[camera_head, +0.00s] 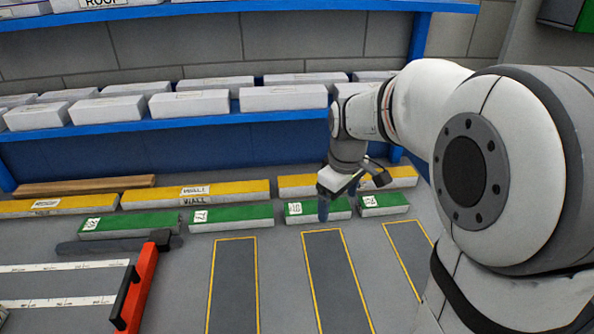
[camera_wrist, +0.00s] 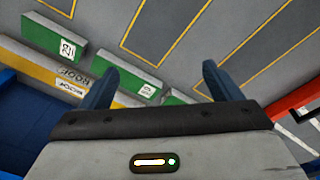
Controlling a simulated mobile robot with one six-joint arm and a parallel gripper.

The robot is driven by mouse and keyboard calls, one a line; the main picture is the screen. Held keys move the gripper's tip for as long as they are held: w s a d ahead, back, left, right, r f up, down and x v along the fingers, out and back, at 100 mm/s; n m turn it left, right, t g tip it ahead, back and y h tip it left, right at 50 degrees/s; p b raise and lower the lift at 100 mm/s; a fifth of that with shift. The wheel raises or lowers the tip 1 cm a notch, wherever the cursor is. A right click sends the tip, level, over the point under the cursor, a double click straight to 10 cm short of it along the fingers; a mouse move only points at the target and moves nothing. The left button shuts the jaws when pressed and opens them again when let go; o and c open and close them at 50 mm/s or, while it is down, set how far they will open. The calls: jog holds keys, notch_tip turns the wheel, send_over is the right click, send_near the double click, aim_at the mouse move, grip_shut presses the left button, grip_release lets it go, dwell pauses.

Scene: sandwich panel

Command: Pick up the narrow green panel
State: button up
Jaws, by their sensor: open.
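Several green panels with white number labels lie in a row on the floor. The rightmost green panel (camera_head: 384,204) looks the shortest in the head view; it appears to be the one at the upper left of the wrist view (camera_wrist: 45,36). The green panel (camera_head: 335,205) just left of it is partly hidden by my gripper (camera_head: 338,200).
Yellow wall panels (camera_head: 232,192) lie right behind the green row. A blue shelf (camera_head: 170,125) with white boxes stands behind them. Yellow-outlined floor areas (camera_head: 235,285) in front are empty. A red-orange frame (camera_head: 138,290) stands at the lower left.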

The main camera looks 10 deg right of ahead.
jog(key=w+f+n, duration=0.3)
jog(key=w+f, duration=0.1)
jog(key=w, duration=0.2)
jog(key=w+f+n+g, duration=0.1)
jog(key=w+f+n, duration=0.2)
jog(key=w+f, duration=0.2)
jog(key=w+f+n, duration=0.4)
jog(key=w, duration=0.5)
jog(key=shift+w+d+f, duration=0.1)
jog(key=shift+d+f, duration=0.05)
jog(key=shift+f, duration=0.1)
jog(key=shift+w+f, duration=0.1)
jog(key=shift+f, duration=0.6)
jog(key=f, duration=0.6)
jog(key=shift+w+a+f+p, duration=0.15)
jog(key=shift+a+f+p, duration=0.05)
jog(key=shift+f+p, duration=0.2)
jog(key=shift+c, duration=0.6)
jog(key=shift+r, duration=0.1)
jog(key=c, duration=1)
